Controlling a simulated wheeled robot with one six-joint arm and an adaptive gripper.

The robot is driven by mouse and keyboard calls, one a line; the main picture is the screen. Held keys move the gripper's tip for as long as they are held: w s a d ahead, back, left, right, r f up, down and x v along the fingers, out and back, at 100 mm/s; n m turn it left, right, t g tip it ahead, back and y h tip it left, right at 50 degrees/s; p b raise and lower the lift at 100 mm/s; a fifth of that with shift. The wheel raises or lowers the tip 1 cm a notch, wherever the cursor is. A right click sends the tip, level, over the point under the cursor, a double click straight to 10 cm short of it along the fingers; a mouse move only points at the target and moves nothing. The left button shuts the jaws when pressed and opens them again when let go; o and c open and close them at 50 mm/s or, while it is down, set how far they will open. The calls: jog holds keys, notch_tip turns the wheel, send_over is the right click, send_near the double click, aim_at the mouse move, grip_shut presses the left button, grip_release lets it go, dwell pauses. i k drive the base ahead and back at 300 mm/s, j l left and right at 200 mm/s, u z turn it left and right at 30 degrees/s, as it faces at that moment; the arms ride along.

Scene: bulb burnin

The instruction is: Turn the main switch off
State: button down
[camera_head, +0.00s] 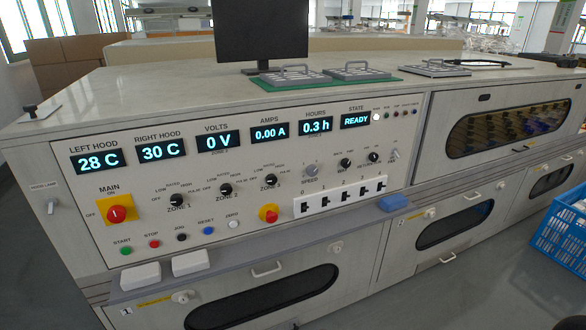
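The main switch (116,214) is a red rotary knob on a yellow square plate, at the left end of the control panel (240,205). ON is printed above the plate and OFF to its left. The knob's small pale mark seems to point up toward ON, but it is too small to be sure. The displays above are lit, and the state display (355,120) reads READY. The volts display (218,141) reads 0 V, and the amps display reads 0.00 A. My gripper is not in view.
A second red knob on yellow (268,214) sits right of a button row (165,241). Two white blocks (190,262) lie on the ledge below. A monitor (262,32) and metal trays (358,71) stand on top. A blue crate (560,240) is at far right.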

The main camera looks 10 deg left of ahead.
aim_at(116, 214)
jog(key=u, duration=1.95)
jog(key=i+j+z, duration=0.15)
jog(key=i+j, duration=0.1)
jog(key=i, duration=0.1)
